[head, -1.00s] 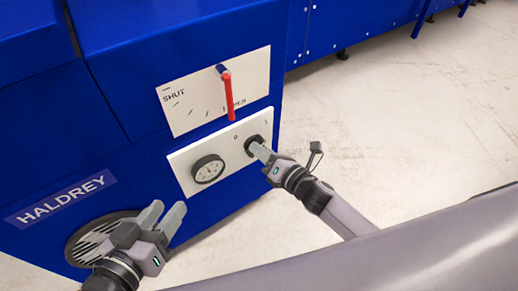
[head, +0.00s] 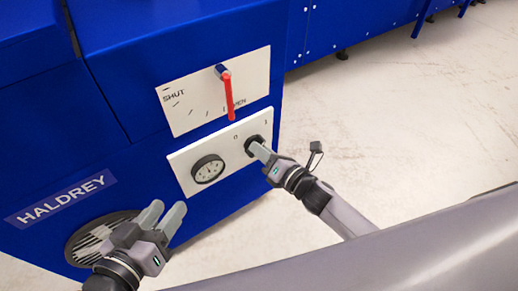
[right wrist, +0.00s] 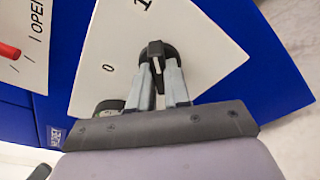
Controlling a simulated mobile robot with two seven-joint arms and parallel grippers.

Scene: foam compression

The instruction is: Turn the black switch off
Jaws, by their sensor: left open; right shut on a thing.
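The black switch (head: 250,142) is a round knob on the white panel, at the right of the gauge. In the right wrist view the switch (right wrist: 157,50) shows a raised grip bar with a white mark. The bar stands roughly upright in that view, its upper end toward the "1" label; the "0" label is at the left. My right gripper (head: 260,151) is shut on the switch, one finger on each side of the bar. In the head view its fingers hide part of the knob. My left gripper (head: 164,218) is open and empty, in front of the round vent.
A round gauge (head: 208,168) sits on the same white panel (head: 185,160). Above it a red lever (head: 229,96) points near "OPEN" on a SHUT/OPEN plate. A slatted vent (head: 90,240) is low on the blue machine (head: 120,150). The floor at the right is clear.

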